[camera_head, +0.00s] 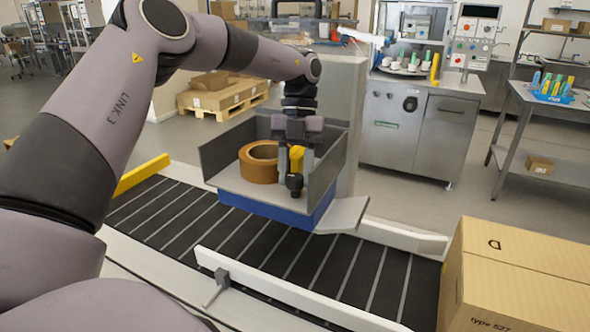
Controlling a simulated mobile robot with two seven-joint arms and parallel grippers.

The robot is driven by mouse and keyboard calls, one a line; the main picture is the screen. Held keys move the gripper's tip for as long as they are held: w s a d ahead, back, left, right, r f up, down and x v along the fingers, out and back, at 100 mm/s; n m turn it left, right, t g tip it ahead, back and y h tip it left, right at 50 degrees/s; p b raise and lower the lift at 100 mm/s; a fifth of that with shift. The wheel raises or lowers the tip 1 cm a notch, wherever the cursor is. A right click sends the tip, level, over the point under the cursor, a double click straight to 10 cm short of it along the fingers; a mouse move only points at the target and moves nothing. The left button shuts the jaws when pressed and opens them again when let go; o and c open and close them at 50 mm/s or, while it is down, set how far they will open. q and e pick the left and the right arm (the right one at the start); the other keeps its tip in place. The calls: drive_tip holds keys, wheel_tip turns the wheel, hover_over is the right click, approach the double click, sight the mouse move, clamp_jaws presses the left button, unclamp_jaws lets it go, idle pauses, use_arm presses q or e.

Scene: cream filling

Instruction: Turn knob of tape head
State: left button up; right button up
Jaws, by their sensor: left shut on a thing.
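The tape head (332,182) is a grey open-topped housing on a blue base, standing over the conveyor in the middle of the view. A brown tape roll (258,163) sits inside it at the left. My left gripper (296,165) reaches down into the housing, just right of the roll. It is shut on the knob (297,157), a yellow part between its fingers. A dark round end (294,184) shows just below. The fingers partly hide the knob, so its turn angle cannot be told. My right gripper is out of view.
A cardboard box (520,270) stands at the lower right. Behind are a steel machine cabinet (415,125), a bench (545,100) with coloured bottles, and a pallet with cartons (222,97).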

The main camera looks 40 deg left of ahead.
use_arm(q)
drive_tip(key=shift+m+y, duration=0.3)
drive_tip(key=shift+m, duration=0.5)
drive_tip(key=o, duration=0.8)
